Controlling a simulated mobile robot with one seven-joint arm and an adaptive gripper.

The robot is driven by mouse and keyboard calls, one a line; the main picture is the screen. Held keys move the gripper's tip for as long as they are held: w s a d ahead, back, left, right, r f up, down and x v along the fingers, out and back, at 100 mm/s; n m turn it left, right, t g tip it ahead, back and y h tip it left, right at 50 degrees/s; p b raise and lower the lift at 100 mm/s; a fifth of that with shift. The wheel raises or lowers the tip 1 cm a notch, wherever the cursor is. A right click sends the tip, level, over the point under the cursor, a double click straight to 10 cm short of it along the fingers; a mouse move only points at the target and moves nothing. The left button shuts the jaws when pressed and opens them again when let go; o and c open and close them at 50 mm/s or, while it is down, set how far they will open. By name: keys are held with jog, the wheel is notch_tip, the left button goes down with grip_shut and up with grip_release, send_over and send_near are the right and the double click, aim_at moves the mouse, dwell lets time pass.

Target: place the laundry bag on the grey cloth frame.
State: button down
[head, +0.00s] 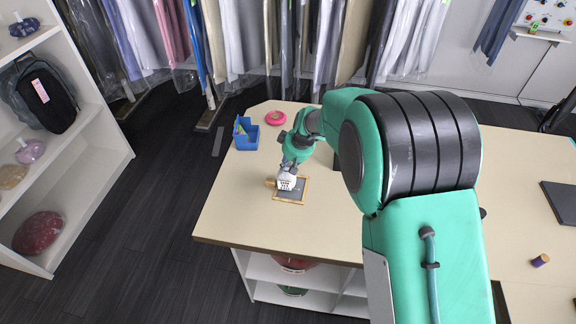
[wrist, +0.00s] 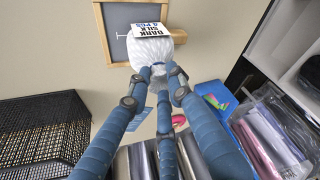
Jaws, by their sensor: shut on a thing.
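The laundry bag (head: 287,183) is small and white with a dark-lettered label reading "DARK SILK" in the wrist view (wrist: 150,48). My gripper (head: 289,168) is shut on the bag's top; the fingertips show against it in the wrist view (wrist: 158,72). The grey cloth frame (head: 297,194) is a grey panel with a wooden rim, lying on the table. The bag is over the frame's upper left part in the head view and hides some of it. I cannot tell whether the bag touches the frame. The frame also shows behind the bag in the wrist view (wrist: 102,40).
A small wooden object (head: 270,183) lies at the frame's left edge. A blue bin (head: 246,135) and a pink ring (head: 275,118) are farther back on the table (head: 235,205). A purple spool (head: 540,260) lies far right. Hanging garments line the back.

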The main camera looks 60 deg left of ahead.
jog(key=shift+f, duration=0.5)
jog(key=c, duration=1.6)
grip_release()
jog(key=shift+o, duration=0.2)
jog(key=shift+r, duration=0.25)
jog(key=v, duration=1.1)
jog(key=shift+d+r, duration=0.2)
jog(key=shift+r, duration=0.1)
jog(key=shift+r, duration=0.1)
